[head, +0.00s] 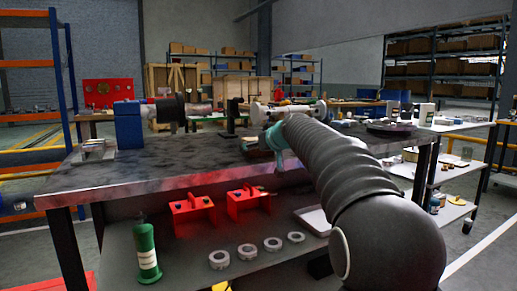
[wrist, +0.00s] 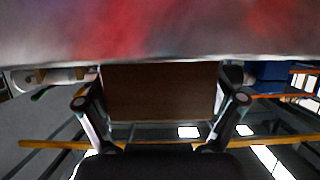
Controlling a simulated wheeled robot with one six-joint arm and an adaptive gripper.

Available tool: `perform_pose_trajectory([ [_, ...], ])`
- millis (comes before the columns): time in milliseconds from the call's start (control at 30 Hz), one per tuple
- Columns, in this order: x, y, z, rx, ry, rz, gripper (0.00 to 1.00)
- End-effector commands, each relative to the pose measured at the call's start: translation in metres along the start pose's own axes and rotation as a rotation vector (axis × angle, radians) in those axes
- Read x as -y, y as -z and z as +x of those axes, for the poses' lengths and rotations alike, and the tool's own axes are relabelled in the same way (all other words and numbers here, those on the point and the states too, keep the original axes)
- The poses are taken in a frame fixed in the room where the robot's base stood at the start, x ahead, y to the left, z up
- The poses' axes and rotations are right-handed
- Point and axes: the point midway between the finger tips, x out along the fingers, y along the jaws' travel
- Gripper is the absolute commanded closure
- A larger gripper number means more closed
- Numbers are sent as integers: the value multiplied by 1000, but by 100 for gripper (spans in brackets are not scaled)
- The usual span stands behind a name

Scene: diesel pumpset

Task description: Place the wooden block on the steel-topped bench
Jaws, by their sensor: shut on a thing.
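The wooden block (wrist: 160,92) is a plain brown box in the wrist view. My gripper (wrist: 160,104) is shut on it, with one finger at each side. In the head view the block (head: 258,155) shows only as a small brown patch beside my gripper (head: 262,142), mostly hidden by the arm. The steel-topped bench (head: 150,172) has a grey, worn top with reddish reflections. The gripper and block are over the right half of its top in the head view. The bench's blurred surface (wrist: 160,30) fills the top of the wrist view. I cannot tell whether the block touches it.
A blue vise-like machine (head: 128,125) stands at the bench's left end, by a small metal part (head: 95,150). A black plate (head: 391,129) lies at the right end. The lower shelf holds red brackets (head: 192,214), a green bottle (head: 147,252) and several rings. The front left top is clear.

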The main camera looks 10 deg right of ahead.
Motion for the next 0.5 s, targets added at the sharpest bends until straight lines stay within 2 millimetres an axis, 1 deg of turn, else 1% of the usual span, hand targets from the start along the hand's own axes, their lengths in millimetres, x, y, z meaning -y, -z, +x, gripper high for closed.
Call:
perform_pose_trajectory([
  [100, 0, -3, 1, -1, 0, 0, 48],
  [133, 0, -3, 1, 0, 0, 0, 2],
  [167, 0, -2, 1, 0, 0, 0, 0],
  [500, 0, -1, 0, 0, 0, 0, 0],
])
